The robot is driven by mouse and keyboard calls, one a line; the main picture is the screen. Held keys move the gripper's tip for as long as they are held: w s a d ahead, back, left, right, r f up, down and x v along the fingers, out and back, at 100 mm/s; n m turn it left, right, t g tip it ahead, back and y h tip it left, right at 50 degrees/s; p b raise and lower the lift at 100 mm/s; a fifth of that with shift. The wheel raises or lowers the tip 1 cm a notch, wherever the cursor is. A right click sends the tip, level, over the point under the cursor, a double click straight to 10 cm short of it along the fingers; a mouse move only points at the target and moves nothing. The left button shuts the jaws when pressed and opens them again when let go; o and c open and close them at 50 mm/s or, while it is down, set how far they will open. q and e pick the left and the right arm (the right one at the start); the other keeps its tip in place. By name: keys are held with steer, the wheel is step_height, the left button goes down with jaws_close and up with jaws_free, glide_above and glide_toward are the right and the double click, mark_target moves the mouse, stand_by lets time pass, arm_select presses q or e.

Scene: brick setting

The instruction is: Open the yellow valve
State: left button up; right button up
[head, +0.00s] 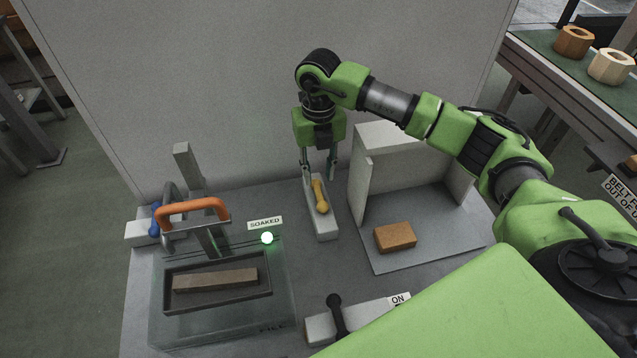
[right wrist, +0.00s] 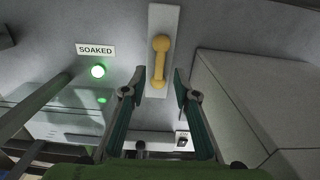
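The yellow valve handle (head: 320,196) sits on a narrow pale base plate (head: 325,228) near the middle of the grey table. In the right wrist view the yellow handle (right wrist: 159,62) lies lengthwise on its plate, ahead of and between my finger lines. My right gripper (head: 319,176) is open and points down over the far end of the plate, with a finger on each side. It also shows open in the right wrist view (right wrist: 155,88); no finger visibly grips the handle. My left gripper is not in view.
A dark tray (head: 172,302) holding a brown bar, under an orange handle (head: 193,209), stands left beside a lit green lamp (head: 267,238) and "SOAKED" sign (head: 265,223). A grey open-sided booth (head: 365,175) with a brick (head: 395,237) stands right. A black lever (head: 337,315) is in front.

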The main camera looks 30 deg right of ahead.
mark_target(319, 191)
step_height(319, 191, up, 6)
steer(key=shift+f, duration=0.1)
stand_by(0.6)
